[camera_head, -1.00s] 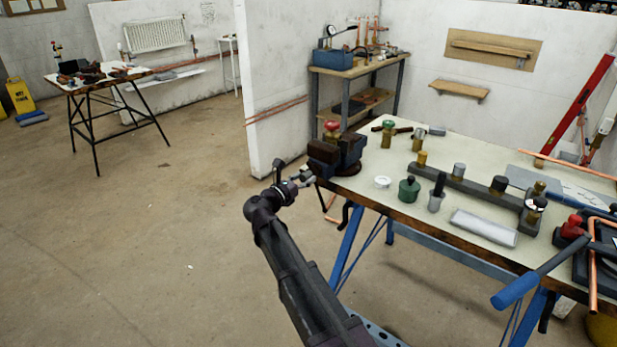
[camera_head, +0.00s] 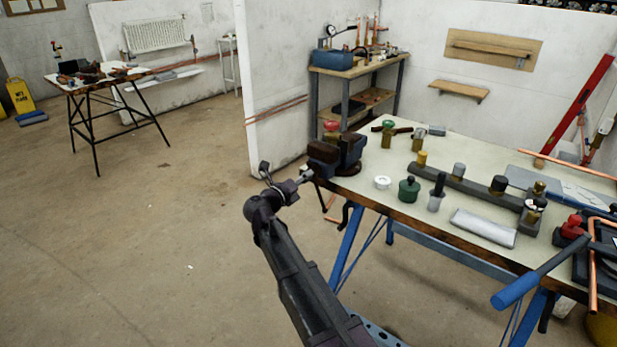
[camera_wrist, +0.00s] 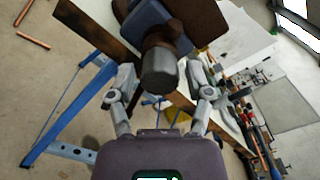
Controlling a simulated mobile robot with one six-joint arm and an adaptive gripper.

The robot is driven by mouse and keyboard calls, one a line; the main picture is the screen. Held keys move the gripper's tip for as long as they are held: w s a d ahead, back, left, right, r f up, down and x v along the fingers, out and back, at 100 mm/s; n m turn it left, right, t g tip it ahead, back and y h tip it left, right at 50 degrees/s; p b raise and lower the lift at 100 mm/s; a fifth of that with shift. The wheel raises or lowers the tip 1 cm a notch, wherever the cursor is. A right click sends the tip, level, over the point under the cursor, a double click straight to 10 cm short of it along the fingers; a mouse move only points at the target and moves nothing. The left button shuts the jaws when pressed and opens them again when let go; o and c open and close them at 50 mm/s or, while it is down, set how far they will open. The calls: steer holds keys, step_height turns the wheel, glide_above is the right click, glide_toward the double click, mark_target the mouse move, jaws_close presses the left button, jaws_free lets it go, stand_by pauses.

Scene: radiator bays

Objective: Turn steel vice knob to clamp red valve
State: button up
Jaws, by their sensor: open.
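The vice (camera_head: 325,153), dark blue with brown jaws, sits at the near left corner of the workbench. The red valve (camera_head: 331,125) shows above and behind its jaws; I cannot tell whether it is gripped. In the wrist view the vice body (camera_wrist: 148,22) is at the top, and the grey steel knob (camera_wrist: 160,73) points at my camera. My gripper (camera_wrist: 165,82) is open, with one finger on each side of the knob and gaps visible. In the head view my gripper (camera_head: 303,178) is at the vice's near left end, where the knob is mostly hidden.
The workbench top (camera_head: 400,165) holds a white ring (camera_head: 382,182), a green container (camera_head: 409,189) and a dark rail (camera_head: 465,185) with several fittings. A blue trestle leg (camera_wrist: 62,115) stands below. The floor left of the bench is clear.

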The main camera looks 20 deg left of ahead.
steer(key=shift+w, duration=0.1)
stand_by(0.6)
jaws_close()
